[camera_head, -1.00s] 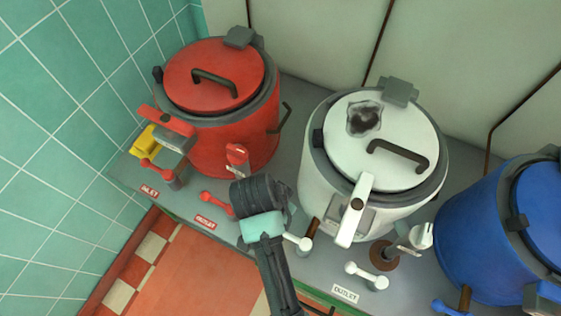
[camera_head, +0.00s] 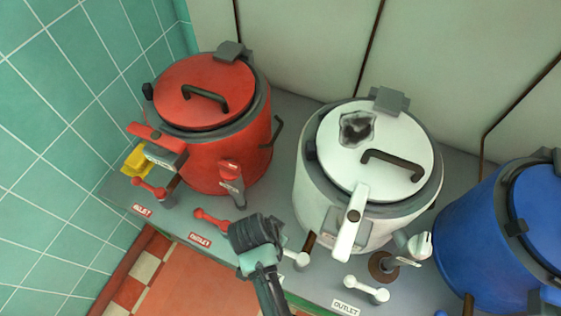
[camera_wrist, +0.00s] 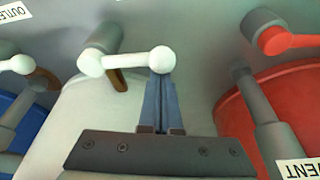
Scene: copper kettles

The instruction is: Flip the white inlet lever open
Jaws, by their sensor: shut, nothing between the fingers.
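The white kettle (camera_head: 375,150) stands in the middle of the counter. Its inlet lever (camera_head: 298,259), white with round ends, sits low at the kettle's front left, partly hidden by my gripper (camera_head: 256,236). In the wrist view the inlet lever (camera_wrist: 125,61) lies sideways on a grey stem. The fingers of my gripper (camera_wrist: 160,80) are shut and empty, with their tips right at the lever's right-hand ball end. I cannot tell whether they touch it. The fingertips are hidden in the head view.
The white outlet lever (camera_head: 366,288) stands to the right, above an OUTLET label (camera_head: 345,307). A red kettle (camera_head: 225,130) with a red outlet lever (camera_head: 212,221) is left; a blue kettle (camera_head: 500,225) is right. The kettles stand close on the grey counter.

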